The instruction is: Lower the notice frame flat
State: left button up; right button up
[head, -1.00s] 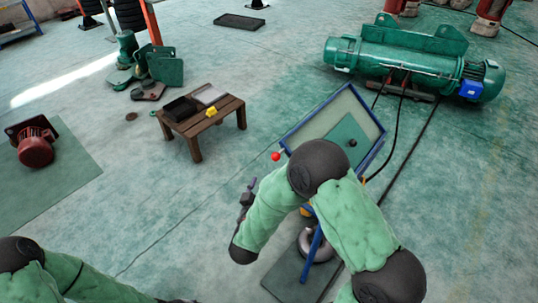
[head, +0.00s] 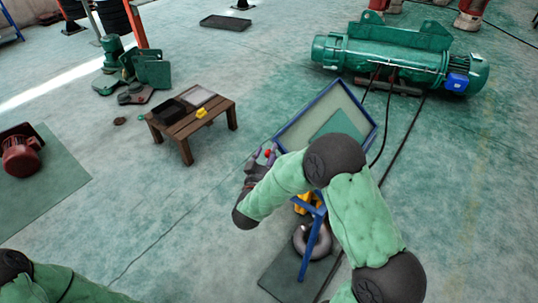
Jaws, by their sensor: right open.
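The notice frame (head: 286,137) is a blue-edged panel with a pale face and a green sheet, tilted up on a blue stand (head: 314,243). A red ball knob (head: 267,153) is at its left corner. My right gripper (head: 267,155) is open with its fingers at the red knob; whether they touch it cannot be told. My right arm covers the lower right of the frame and part of the stand. My left forearm shows at the bottom left, and its gripper is outside the picture.
A dark base plate with a grey hook (head: 313,242) lies under the stand. A green hoist (head: 395,58) with black cables is behind it. A low wooden table (head: 187,152) with trays stands left. A red motor (head: 21,155) lies on a mat. Floor between is clear.

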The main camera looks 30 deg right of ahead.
jog(key=shift+w+d, duration=0.25)
jog(key=shift+d, duration=0.05)
jog(key=shift+c, duration=0.3)
grip_shut()
jog(key=shift+w, duration=0.1)
jog(key=shift+w+a+f+n, duration=0.2)
jog(key=shift+w+f+n, duration=0.15)
jog(key=shift+f, duration=0.25)
jog(key=w+a+f+n+g, duration=0.1)
jog(key=w+f+n, duration=0.1)
jog(key=f, duration=0.5)
jog(key=w+a+f+n+g+y, duration=0.1)
jog(key=w+f+n, duration=0.1)
jog(key=f, duration=0.5)
jog(key=shift+w+f+n+g, duration=0.25)
jog(key=shift+w+n+g, duration=0.05)
jog(key=shift+n, duration=0.45)
